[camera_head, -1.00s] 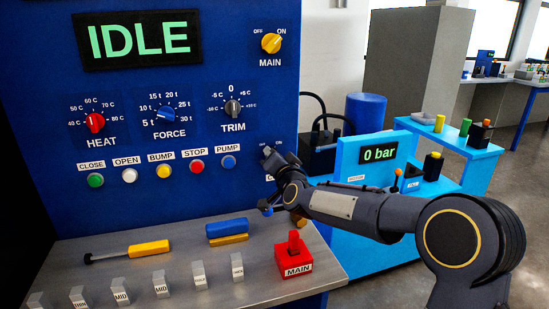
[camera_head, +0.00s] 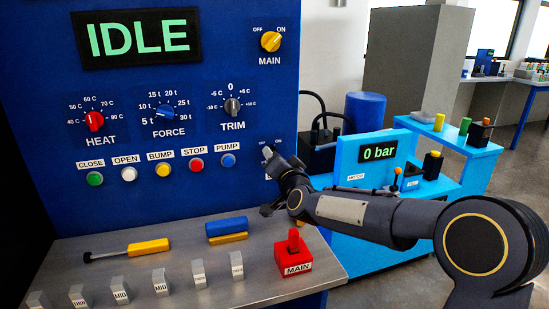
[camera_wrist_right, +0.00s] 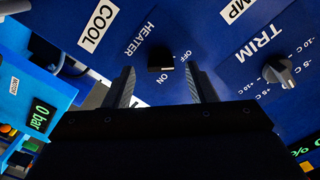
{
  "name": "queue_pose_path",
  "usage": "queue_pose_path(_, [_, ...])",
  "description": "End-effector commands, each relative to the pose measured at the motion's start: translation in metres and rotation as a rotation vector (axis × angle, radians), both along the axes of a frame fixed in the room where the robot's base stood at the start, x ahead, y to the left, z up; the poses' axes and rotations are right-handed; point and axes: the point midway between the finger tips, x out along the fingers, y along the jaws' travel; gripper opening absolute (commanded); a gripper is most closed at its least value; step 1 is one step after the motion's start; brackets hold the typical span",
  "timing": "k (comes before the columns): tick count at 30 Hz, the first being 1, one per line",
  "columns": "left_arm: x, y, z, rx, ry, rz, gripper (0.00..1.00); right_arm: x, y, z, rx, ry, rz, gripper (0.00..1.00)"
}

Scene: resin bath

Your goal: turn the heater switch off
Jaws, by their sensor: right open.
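The heater switch (camera_wrist_right: 161,62) is a small dark knob on the blue panel in the right wrist view, between the HEATER label and the OFF and ON marks. Its exact pointing is hard to tell. My right gripper (camera_head: 268,182) is open in front of the panel's lower right corner. In the right wrist view its two fingers (camera_wrist_right: 160,85) stand apart on either side of the switch, and I see no clear contact. In the head view the gripper largely hides the switch. My left gripper is not in view.
The grey TRIM knob (camera_head: 232,107) sits above the switch, and the blue PUMP button (camera_head: 228,160) is to its left. A COOL label (camera_wrist_right: 97,27) lies beside HEATER. Below, the grey shelf (camera_head: 190,243) carries a red MAIN switch (camera_head: 293,258), tools and blocks.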

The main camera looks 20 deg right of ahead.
Motion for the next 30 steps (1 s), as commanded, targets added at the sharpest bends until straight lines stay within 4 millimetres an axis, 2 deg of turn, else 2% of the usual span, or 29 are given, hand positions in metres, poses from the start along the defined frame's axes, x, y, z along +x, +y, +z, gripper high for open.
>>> queue_pose_path(3, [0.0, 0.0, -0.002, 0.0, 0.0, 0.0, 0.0, -0.023, -0.001, 0.001, 0.0, -0.001, 0.0, 0.51])
queue_pose_path(9, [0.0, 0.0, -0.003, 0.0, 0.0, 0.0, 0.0, -0.047, -0.002, 0.0, 0.0, -0.001, 0.0, 0.51])
queue_pose_path(23, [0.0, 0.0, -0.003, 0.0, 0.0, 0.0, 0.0, -0.058, -0.003, 0.0, -0.007, 0.013, 0.009, 0.51])
queue_pose_path(26, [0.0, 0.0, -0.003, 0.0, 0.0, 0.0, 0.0, -0.081, -0.007, -0.003, -0.037, 0.074, 0.052, 0.51])
queue_pose_path(29, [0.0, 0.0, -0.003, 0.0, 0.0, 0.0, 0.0, -0.127, -0.013, -0.016, -0.096, 0.195, 0.13, 0.51])
queue_pose_path(30, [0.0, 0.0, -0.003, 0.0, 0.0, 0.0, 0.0, -0.152, -0.014, -0.026, -0.123, 0.26, 0.168, 0.51])
